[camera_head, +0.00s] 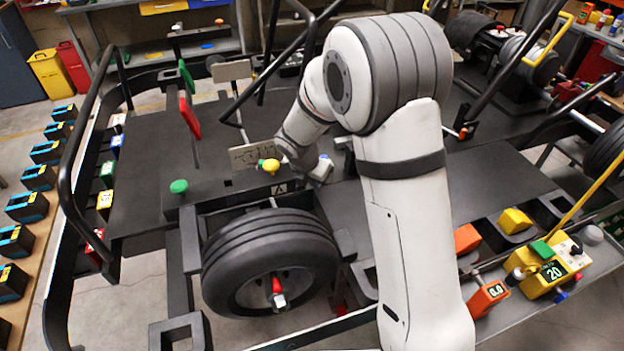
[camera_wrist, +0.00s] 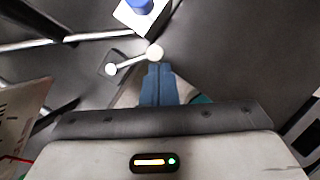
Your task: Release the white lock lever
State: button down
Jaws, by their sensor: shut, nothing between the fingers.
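The white lock lever (camera_wrist: 135,60) shows in the wrist view as a short rod with a round white knob at its right end, (camera_wrist: 154,53), and a smaller round end on a dark square base (camera_wrist: 114,67). My gripper (camera_wrist: 158,66) is shut and empty. Its blue-grey fingertips are just below the lever's larger knob in the picture; I cannot tell whether they touch it. In the head view my arm and wrist cover this area, and I cannot make out the lever or my fingertips there.
A white box with a blue button (camera_wrist: 140,8) stands close beyond the lever; it also shows in the head view (camera_head: 321,170). A yellow knob (camera_head: 270,166), a green knob (camera_head: 179,187) and a wheel (camera_head: 270,262) are nearby. Black frame tubes (camera_head: 262,70) rise behind my wrist.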

jog(key=shift+r, duration=0.1)
jog(key=p+v, duration=0.8)
jog(key=v, duration=0.1)
jog(key=shift+s+r, duration=0.2)
jog(key=shift+r, duration=0.2)
